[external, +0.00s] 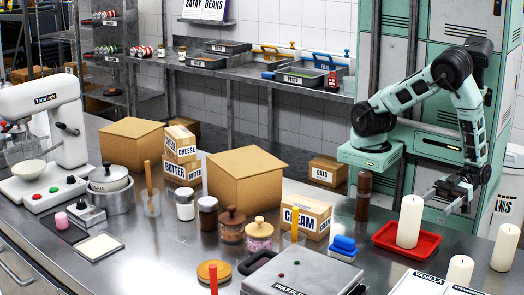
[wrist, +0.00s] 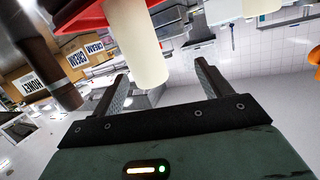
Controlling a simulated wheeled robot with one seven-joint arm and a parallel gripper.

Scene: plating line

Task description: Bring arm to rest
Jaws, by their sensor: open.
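My arm (external: 455,85) is bent, rising from its mint-green base and coming down at the right of the external view. My gripper (external: 438,194) is low, close behind and right of a white candle (external: 410,222) that stands upright on a red tray (external: 381,241). In the wrist view my gripper (wrist: 161,72) is open, with its two fingers apart. The candle (wrist: 138,45) and the red tray (wrist: 82,17) show beyond the fingertips, and nothing is gripped. I cannot tell whether a finger touches the candle.
A brown grinder (external: 363,196) stands left of the tray. More candles (external: 505,247) (external: 459,271) stand at the front right. A cream box (external: 306,216), a waffle iron (external: 290,276) and jars crowd the counter to the left. Green lockers (external: 430,150) are behind my arm.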

